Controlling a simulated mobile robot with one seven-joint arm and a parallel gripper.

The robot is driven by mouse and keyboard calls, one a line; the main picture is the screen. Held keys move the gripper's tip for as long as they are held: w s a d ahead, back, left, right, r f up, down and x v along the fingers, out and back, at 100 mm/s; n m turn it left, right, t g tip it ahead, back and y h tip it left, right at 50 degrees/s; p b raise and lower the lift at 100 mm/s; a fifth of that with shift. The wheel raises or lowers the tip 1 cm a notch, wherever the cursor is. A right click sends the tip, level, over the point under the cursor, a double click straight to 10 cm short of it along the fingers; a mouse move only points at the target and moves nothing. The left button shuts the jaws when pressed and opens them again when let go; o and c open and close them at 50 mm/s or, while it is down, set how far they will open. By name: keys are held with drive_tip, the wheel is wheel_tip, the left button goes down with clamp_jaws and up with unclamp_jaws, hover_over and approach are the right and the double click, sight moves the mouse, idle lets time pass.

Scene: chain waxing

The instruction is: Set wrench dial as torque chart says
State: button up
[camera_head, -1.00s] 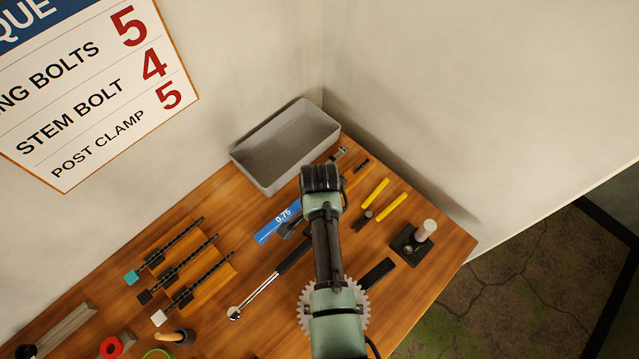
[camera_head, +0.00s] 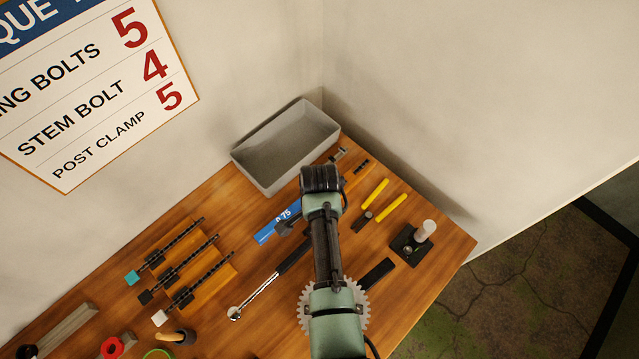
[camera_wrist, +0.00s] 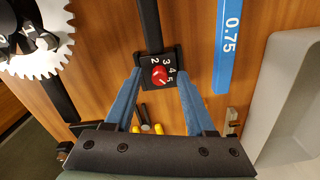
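The torque chart (camera_head: 95,100) on the wall at upper left is cut off; it reads "…NG BOLTS 5", "STEM BOLT 4", "POST CLAMP 5". The torque wrench (camera_head: 268,282) lies on the bench, its silver head at lower left, its handle running up toward my gripper. In the wrist view, its black dial plate shows the numbers 2, 3, 4 and 5 around a red knob (camera_wrist: 159,76). The knob's white mark is too small to read surely. My gripper (camera_wrist: 158,68) is open, its blue fingers either side of the dial. In the head view my arm hides the dial.
A blue 0.75 tool (camera_wrist: 228,45) lies beside the wrench. A grey bin (camera_head: 245,158) stands at the back. A toothed chainring (camera_wrist: 40,50), yellow-handled pliers (camera_head: 375,192) and a small black stand (camera_head: 405,250) are near. Chain strips on wooden blocks (camera_head: 205,278) lie left.

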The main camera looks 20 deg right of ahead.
wheel_tip(320, 180, up, 13)
drive_tip(key=b, duration=0.2)
idle(0.6)
idle(0.4)
